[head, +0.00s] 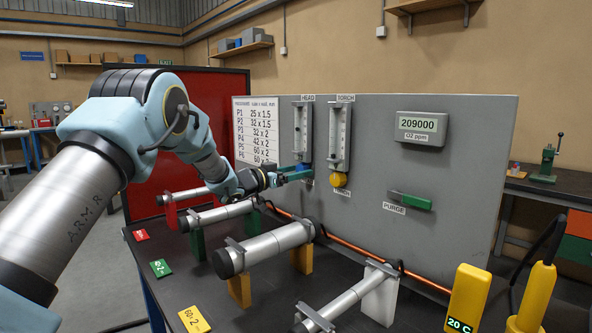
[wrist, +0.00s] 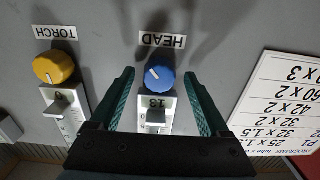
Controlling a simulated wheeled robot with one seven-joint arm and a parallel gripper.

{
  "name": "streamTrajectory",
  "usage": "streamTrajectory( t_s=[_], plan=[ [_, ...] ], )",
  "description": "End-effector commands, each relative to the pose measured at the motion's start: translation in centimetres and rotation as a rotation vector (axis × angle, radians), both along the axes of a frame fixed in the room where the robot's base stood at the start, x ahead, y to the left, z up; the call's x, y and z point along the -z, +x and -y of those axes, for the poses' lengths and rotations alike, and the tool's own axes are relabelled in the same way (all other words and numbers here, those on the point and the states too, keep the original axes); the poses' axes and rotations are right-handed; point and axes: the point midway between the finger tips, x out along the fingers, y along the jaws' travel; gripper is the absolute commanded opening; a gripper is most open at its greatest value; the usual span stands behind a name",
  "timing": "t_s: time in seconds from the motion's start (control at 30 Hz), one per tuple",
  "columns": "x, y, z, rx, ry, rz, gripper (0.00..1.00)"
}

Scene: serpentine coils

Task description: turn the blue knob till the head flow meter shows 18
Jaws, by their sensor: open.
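The blue knob (wrist: 157,80) sits on the grey panel under the HEAD label, with a pale pointer mark on its face. In the head view the blue knob (head: 303,167) is partly hidden by my gripper (head: 298,173). In the wrist view my gripper (wrist: 158,76) is open, one teal finger on each side of the knob with gaps; contact is not visible. The head flow meter (head: 303,130) is a clear upright tube above the knob; its scale is too small to read there. In the wrist view the meter (wrist: 157,118) shows small figures like 13, not surely legible.
The yellow TORCH knob (head: 339,180) and its meter (head: 340,135) are just right of the HEAD ones. A green PURGE handle (head: 410,200) and an O2 display (head: 421,126) are farther right. Several metal tubes (head: 270,247) lie on stands in front of the panel.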

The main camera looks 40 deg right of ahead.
Motion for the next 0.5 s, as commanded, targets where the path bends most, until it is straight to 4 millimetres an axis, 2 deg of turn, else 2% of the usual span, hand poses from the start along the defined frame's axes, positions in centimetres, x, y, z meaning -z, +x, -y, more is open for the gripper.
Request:
streamTrajectory(
  t_s=[0.27, 0.5],
  plan=[
    [0.06, -0.02, 0.09, 0.0, 0.001, 0.0, 0.78],
    [0.05, 0.0, 0.08, 0.0, 0.001, 0.0, 0.51]
  ],
)
